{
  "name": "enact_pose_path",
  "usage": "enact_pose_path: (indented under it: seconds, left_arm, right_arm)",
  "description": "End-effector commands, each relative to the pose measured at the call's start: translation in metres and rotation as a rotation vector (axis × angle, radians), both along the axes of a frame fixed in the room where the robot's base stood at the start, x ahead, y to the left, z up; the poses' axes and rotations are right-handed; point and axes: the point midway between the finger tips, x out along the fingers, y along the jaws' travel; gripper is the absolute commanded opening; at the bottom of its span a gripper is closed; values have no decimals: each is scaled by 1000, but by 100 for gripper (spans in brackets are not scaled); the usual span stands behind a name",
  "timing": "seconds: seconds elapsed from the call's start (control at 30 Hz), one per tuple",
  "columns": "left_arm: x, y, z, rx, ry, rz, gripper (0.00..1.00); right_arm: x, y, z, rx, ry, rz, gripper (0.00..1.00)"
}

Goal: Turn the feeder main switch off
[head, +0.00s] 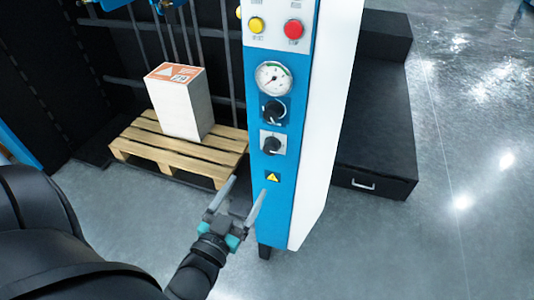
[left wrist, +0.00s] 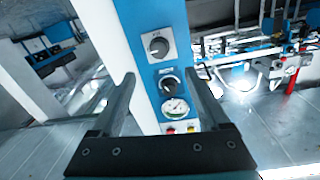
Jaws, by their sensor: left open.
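The blue control panel (head: 285,190) carries two black rotary knobs. The lower knob (head: 272,145) sits on a light grey plate, and the upper knob (head: 273,111) sits on a blue plate under a round gauge (head: 273,78). Which one is the feeder main switch I cannot read. In the left wrist view the panel appears upside down, with the grey-plate knob (left wrist: 158,46) above the blue-plate knob (left wrist: 170,84). My left gripper (head: 248,187) is open and empty, below the knobs and apart from them. My right gripper is out of view.
A yellow button (head: 256,25) and a red button (head: 293,29) are above the gauge. A warning sticker (head: 272,177) is below the knobs. A wooden pallet (head: 175,150) with a white paper stack (head: 182,108) stands left of the panel. A black step (head: 375,120) stands to the right.

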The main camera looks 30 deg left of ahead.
Motion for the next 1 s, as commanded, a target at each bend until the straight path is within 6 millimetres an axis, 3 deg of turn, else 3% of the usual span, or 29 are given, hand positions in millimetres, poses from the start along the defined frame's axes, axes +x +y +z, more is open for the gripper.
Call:
enact_pose_path:
  seconds: [0.6,0.8,1.0]
  left_arm:
    - [105,18,-1,-1,-1,-1,79]
    - [123,21,-1,-2,0,-1,79]
    - [128,22,-1,-2,2,-1,79]
  right_arm:
    - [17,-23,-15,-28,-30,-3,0]
    - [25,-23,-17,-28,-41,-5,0]
    - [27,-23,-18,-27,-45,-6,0]
